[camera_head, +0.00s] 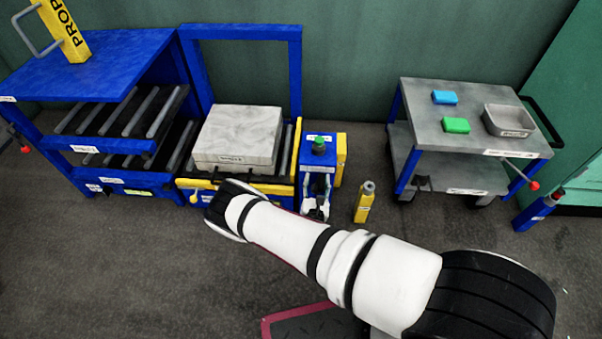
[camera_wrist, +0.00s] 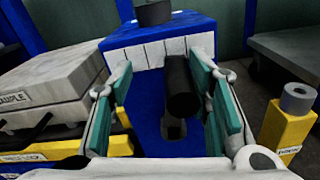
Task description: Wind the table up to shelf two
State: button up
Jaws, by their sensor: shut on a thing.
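The lift table (camera_head: 285,178) has yellow edges and stands within a tall blue frame (camera_head: 296,75). A pale grey block (camera_head: 240,135) lies on it, and the block shows at the left of the wrist view (camera_wrist: 50,80). A blue crank post (camera_head: 318,155) with a green knob stands to its right. My gripper (camera_head: 317,203) is in front of this post. In the wrist view, my gripper's teal-padded fingers (camera_wrist: 168,88) are around a black cylindrical handle (camera_wrist: 180,90), shut on it. The blue rack (camera_head: 150,65) at left has slatted shelves with small labels I cannot read.
A yellow bottle-like post (camera_head: 362,205) stands right of the crank post. A grey cart (camera_head: 420,110) holds a blue block (camera_head: 444,97), a green block (camera_head: 455,125) and a grey tray (camera_head: 510,120). A yellow prop (camera_head: 65,30) stands on the rack. Open floor lies in front.

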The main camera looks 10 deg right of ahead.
jog(key=p+v, duration=0.4)
jog(key=v, duration=1)
jog(key=w+r+m+g+h+p, duration=0.1)
jog(key=w+r+m+h, duration=0.1)
jog(key=r, duration=0.6)
jog(key=w+r+m+g+h+p, duration=0.2)
jog(key=w+r+m+h, duration=0.1)
jog(key=r+m+h, duration=0.2)
jog(key=shift+w+d+r, duration=0.3)
jog(key=shift+d+r, duration=0.1)
jog(key=shift+r, duration=1)
